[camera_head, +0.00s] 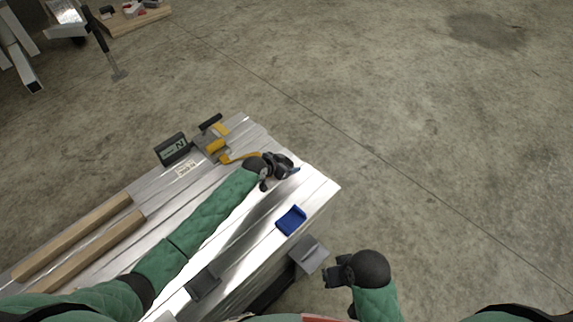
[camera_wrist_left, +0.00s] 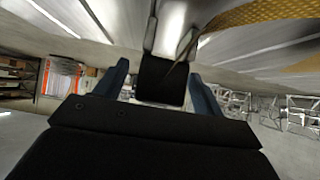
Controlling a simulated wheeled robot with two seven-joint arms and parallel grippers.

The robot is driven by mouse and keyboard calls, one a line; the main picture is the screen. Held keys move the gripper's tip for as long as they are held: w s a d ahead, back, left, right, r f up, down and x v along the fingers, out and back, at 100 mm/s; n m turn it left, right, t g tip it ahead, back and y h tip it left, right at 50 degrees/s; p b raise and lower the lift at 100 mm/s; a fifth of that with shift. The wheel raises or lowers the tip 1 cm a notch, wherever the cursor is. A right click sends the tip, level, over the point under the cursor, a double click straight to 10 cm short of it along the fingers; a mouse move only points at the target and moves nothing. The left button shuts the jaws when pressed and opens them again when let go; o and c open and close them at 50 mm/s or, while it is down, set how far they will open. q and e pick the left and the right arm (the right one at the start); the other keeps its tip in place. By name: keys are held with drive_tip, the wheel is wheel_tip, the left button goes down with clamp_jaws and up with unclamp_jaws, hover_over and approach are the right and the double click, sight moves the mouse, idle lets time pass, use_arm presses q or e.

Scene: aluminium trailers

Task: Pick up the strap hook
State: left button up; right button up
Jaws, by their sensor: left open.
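A yellow-orange strap (camera_head: 238,158) runs from a ratchet (camera_head: 215,143) on the aluminium trailer top to my left gripper (camera_head: 286,167). In the left wrist view the strap (camera_wrist_left: 258,14) crosses the upper right. A thin dark piece at its end, which looks like the strap hook (camera_wrist_left: 187,48), hangs near the gap between the fingers of my left gripper (camera_wrist_left: 160,85). That gripper is open; I cannot tell whether the hook touches a finger. In the head view the hook is hidden by the gripper. My right gripper (camera_head: 336,273) is beside the trailer, away from the strap.
A blue block-like piece (camera_head: 291,220) lies on the trailer (camera_head: 315,186) near its edge. A dark box with a display (camera_head: 172,149) stands beyond the ratchet. Two wooden bars (camera_head: 95,250) lie at left. The concrete floor (camera_head: 420,140) at right is clear.

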use_arm(q)
drive_tip(key=shift+x, duration=0.75)
drive_tip(key=shift+c, duration=0.2)
drive_tip(key=c, duration=1.1)
